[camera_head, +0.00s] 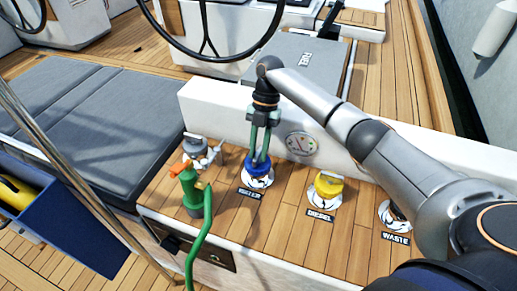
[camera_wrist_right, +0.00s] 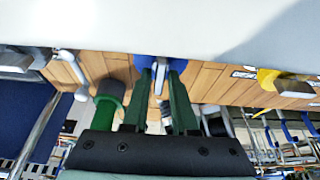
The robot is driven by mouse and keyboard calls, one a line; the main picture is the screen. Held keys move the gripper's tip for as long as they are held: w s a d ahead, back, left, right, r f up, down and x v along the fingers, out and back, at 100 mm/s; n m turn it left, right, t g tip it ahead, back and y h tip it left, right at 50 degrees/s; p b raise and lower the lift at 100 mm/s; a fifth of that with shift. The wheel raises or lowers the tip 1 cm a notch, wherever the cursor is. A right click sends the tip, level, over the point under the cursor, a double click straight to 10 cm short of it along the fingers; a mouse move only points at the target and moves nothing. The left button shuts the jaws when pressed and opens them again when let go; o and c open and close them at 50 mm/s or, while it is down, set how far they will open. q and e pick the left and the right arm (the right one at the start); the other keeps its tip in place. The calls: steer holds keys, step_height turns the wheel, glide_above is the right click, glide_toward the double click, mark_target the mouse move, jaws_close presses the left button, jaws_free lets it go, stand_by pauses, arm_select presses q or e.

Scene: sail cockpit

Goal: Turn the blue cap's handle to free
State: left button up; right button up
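The blue cap (camera_head: 259,168) sits in a white ring on the teak deck, beside a label that seems to read WATER. My right gripper (camera_head: 259,155) points down at it, its two green fingers reaching the cap's top. In the right wrist view, the blue cap (camera_wrist_right: 144,62) is at the fingertips, and its grey handle (camera_wrist_right: 159,77) stands between the fingers of the right gripper (camera_wrist_right: 160,80). The fingers are apart, with what looks like a narrow gap beside the handle. The handle is mostly hidden in the head view. My left gripper is not in view.
To the right are a yellow cap (camera_head: 328,184) labelled DIESEL and another fitting (camera_head: 393,216) labelled WASTE, partly behind my arm. A green nozzle with hose (camera_head: 190,190) stands left. A white wall with a gauge (camera_head: 301,143) rises behind. A blue bin (camera_head: 75,232) is at lower left.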

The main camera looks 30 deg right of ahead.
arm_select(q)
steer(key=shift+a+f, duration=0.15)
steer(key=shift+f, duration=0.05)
arm_select(e)
steer(key=shift+o, duration=1.3)
steer(key=shift+w+d+r, duration=0.15)
steer(key=shift+r, duration=0.25)
arm_select(q)
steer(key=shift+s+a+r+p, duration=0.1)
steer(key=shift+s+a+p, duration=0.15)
steer(key=shift+p, duration=0.1)
arm_select(e)
steer(key=v, duration=1.1)
steer(key=shift+r, duration=0.3)
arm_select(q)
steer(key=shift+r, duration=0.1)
arm_select(e)
steer(key=shift+d, duration=0.1)
